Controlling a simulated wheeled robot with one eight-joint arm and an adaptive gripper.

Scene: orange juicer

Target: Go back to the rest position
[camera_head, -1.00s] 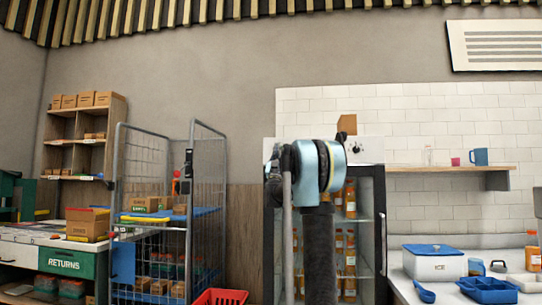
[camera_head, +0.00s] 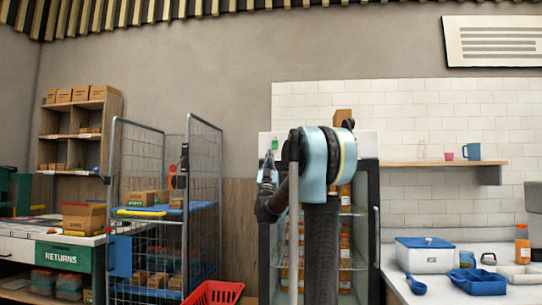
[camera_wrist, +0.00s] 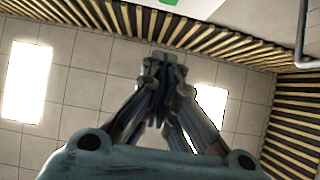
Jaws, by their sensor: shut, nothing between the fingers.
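My gripper (camera_wrist: 163,65) is shut and empty in the wrist view, its fingertips together, with the ceiling panels and slats behind it. In the head view my gripper (camera_head: 268,160) shows small at the left of my raised arm, pointing up. My arm stands in front of the glass-door fridge (camera_head: 375,240) and hides much of it. The gripper touches nothing that I can see.
A wire roll cage (camera_head: 165,225) with boxes stands to the left, with a red basket (camera_head: 214,292) near it. A counter at the right holds a white box with a blue lid (camera_head: 424,255) and a blue tray (camera_head: 477,281). A shelf (camera_head: 445,164) hangs above.

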